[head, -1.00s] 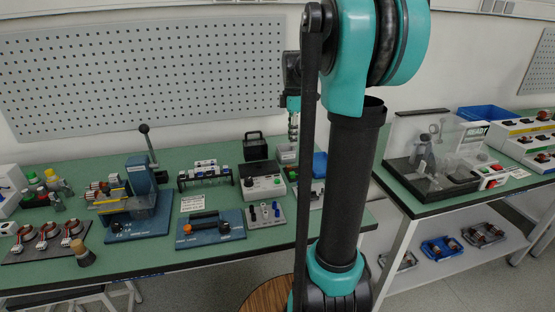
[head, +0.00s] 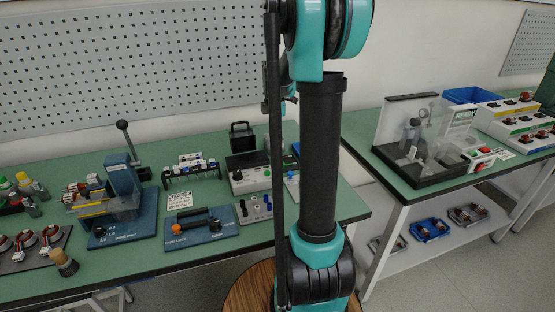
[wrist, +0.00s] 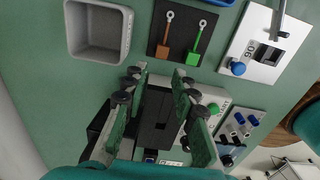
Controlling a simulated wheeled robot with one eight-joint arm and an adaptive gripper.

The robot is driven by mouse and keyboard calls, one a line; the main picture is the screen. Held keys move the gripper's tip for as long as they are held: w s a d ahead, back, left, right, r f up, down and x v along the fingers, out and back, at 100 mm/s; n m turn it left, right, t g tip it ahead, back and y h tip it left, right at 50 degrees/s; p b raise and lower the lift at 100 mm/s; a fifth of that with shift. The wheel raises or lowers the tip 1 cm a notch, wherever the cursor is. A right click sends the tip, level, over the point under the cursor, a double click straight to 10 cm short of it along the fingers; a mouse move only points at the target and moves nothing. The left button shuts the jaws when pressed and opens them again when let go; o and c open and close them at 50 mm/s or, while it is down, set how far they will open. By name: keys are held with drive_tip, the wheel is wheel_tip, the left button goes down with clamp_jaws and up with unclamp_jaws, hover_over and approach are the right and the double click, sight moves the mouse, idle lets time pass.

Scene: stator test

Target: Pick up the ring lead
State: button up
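In the wrist view, a black mat (wrist: 178,50) carries two small tools or leads with pale ring-shaped ends. One has an orange-brown body (wrist: 164,51) and the other a green body (wrist: 194,56). I cannot tell for sure which is the ring lead. My gripper (wrist: 159,75) is open, its two fingers apart with nothing between them. It is above the bench, with its fingertips just below the mat in the picture. In the head view my arm hides the gripper and the mat.
A grey bin (wrist: 99,53) stands left of the mat, and a white panel with a blue knob (wrist: 238,68) lies to the right. A dark block (wrist: 155,122) shows between and below the fingers. Green bench (head: 30,275) fills the left; another bench (head: 400,196) stands at right.

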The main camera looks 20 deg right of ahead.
sight(276, 156)
drive_tip(key=shift+s+d+f, duration=0.1)
drive_tip(key=shift+f, duration=1.65)
drive_tip(key=shift+d+f, duration=0.1)
drive_tip(key=shift+f, duration=1.6)
clamp_jaws()
